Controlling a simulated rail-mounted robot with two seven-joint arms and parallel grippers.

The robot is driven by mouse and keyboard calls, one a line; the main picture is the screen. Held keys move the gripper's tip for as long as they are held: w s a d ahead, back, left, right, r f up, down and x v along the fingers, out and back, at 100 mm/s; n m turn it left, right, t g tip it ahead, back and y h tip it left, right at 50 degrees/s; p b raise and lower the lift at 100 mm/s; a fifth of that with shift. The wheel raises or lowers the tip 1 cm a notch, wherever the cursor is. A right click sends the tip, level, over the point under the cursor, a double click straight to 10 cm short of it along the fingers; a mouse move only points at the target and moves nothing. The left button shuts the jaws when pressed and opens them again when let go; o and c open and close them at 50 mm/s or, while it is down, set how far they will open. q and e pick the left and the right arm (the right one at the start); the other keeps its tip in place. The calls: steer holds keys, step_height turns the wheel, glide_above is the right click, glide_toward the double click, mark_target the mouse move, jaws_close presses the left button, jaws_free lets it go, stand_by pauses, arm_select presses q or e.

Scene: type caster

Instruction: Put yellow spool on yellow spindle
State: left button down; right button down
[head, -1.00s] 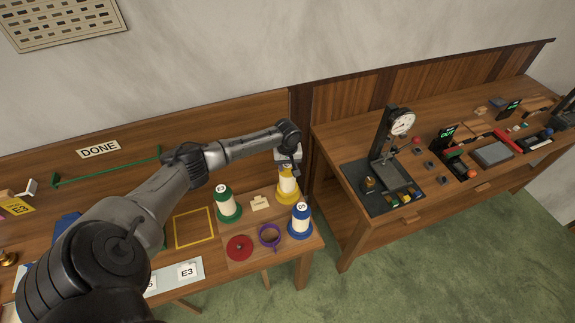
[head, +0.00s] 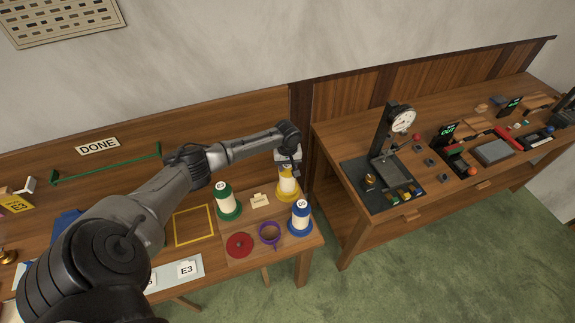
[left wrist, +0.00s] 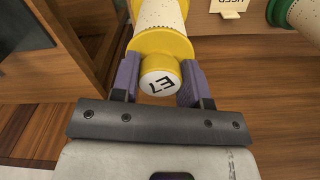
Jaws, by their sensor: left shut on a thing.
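The yellow spool (head: 287,185), wound with pale thread, stands near the back right corner of the left table in the head view. Its flared yellow foot is at the bottom. The yellow spindle cannot be made out; whether one is inside the spool is hidden. My right gripper is not in view.
A green spool (head: 227,203) and a blue spool (head: 300,219) stand close by. A small card (head: 260,201), a red disc (head: 239,245) and a purple ring (head: 270,234) lie between and in front. A wooden panel (head: 302,125) rises close behind. A yellow square outline (head: 194,226) is left.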

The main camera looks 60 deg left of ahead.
arm_select(q)
steer(key=shift+f, duration=0.5)
steer(key=c, duration=0.5)
jaws_free()
steer(key=shift+c, duration=0.2)
steer(key=shift+r, duration=0.1)
step_height(320, 180, up, 3)
steer(key=p, duration=0.3)
step_height(320, 180, up, 3)
steer(key=p, duration=0.4)
